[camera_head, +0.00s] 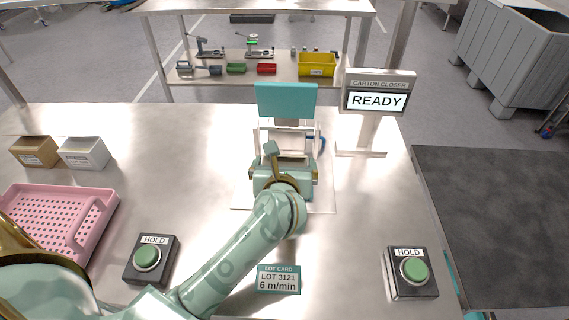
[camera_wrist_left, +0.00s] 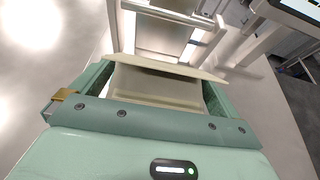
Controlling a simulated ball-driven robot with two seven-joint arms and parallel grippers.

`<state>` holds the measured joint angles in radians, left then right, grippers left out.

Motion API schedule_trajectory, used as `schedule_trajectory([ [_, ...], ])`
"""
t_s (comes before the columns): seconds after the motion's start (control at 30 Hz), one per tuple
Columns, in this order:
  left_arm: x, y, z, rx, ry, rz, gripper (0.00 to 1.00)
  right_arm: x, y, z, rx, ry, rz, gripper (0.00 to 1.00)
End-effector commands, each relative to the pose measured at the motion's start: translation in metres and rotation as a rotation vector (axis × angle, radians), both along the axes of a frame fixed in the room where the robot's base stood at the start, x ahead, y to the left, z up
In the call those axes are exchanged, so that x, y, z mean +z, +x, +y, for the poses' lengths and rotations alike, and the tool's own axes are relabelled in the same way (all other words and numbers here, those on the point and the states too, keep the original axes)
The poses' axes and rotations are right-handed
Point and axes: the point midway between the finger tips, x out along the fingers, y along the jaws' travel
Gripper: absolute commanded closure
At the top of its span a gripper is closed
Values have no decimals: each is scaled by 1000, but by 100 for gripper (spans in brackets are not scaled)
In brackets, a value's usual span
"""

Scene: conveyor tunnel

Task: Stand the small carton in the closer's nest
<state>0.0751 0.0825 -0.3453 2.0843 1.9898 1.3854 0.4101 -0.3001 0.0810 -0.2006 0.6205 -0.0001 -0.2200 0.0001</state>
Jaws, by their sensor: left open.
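The carton closer (camera_head: 286,98) stands at the back middle of the table, with a teal head plate over a pale frame; the frame also shows in the left wrist view (camera_wrist_left: 170,14). My left gripper (camera_head: 285,178) is open at the front of the closer. In the left wrist view the small cream carton (camera_wrist_left: 155,90) sits between the two spread fingers, with a flap edge sticking out to the right. Its lower part is hidden by the gripper. The nest is mostly hidden behind my gripper, so I cannot tell how the carton's base sits in it.
A READY sign (camera_head: 377,101) stands right of the closer. Two HOLD buttons (camera_head: 147,258) (camera_head: 413,270) flank a lot card (camera_head: 278,279). A pink basket (camera_head: 60,215), a brown box (camera_head: 34,151) and a white box (camera_head: 84,153) are at left. The table between is clear.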

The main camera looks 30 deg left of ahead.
Motion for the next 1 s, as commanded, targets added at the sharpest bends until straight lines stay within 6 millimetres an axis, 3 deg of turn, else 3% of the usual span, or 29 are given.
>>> schedule_trajectory([
  [0.13,10,-16,-8,-2,-2,0,0,7,2,0,0,1,-5,64],
  [0.53,43,-88,-43,-1,-3,0,0,23,7,1,0,0,-17,64],
  [0.7,48,-99,-48,0,-1,0,0,24,7,1,-1,1,-18,64],
  [1.0,48,-100,-48,0,0,-1,0,24,7,1,-1,1,-16,64],
])
